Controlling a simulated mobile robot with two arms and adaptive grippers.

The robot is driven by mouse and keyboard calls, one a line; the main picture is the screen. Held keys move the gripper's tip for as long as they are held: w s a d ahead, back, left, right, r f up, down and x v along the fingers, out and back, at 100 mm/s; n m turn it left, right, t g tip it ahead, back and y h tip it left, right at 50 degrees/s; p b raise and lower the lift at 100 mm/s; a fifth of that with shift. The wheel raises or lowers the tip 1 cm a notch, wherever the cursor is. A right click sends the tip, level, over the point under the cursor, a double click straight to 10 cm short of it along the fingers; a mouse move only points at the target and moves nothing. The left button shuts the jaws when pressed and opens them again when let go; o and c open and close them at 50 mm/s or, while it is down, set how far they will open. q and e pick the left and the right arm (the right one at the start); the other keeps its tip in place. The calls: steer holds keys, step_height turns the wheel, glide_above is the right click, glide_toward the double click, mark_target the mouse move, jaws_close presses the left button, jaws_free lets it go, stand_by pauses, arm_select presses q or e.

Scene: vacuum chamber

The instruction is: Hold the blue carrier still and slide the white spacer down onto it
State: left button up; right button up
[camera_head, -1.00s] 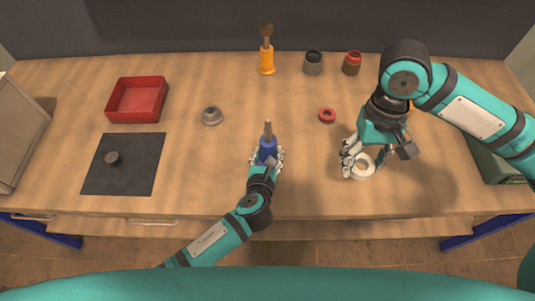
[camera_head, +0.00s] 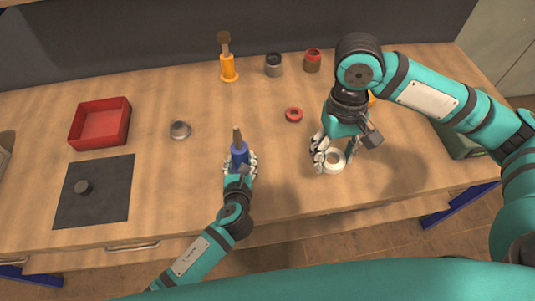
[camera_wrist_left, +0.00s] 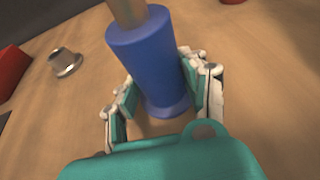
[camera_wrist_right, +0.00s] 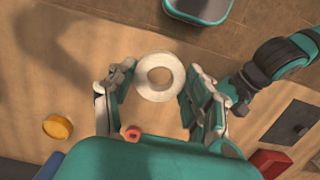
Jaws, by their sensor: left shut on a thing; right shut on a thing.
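The blue carrier (camera_head: 239,151) stands upright on the table with a tan post rising from its top. My left gripper (camera_head: 241,163) is shut on its lower body; the carrier also shows in the left wrist view (camera_wrist_left: 150,65), between the fingers. The white spacer (camera_head: 334,169) is a thick ring to the right of the carrier and well apart from it. My right gripper (camera_head: 334,157) is shut on the spacer from above, and the ring also shows between the fingers in the right wrist view (camera_wrist_right: 160,96). I cannot tell whether the spacer touches the table.
A red ring (camera_head: 294,115) lies between and behind the grippers. An orange post (camera_head: 228,68), a grey cup (camera_head: 274,65) and a red-topped cup (camera_head: 312,61) stand behind. At left are a grey flanged part (camera_head: 180,130), a red tray (camera_head: 101,138) and a dark mat (camera_head: 108,200).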

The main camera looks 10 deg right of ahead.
step_height(320, 180, up, 3)
steer(key=m, duration=0.6)
glide_above(235, 128)
steer(key=shift+d+r+y, duration=0.15)
steer(key=shift+d+y, duration=0.05)
steer(key=shift+y, duration=0.1)
steer(key=shift+a, duration=0.15)
steer(key=shift+f, duration=1.85)
steer(key=shift+f, duration=1.4)
steer(key=o, duration=1.5)
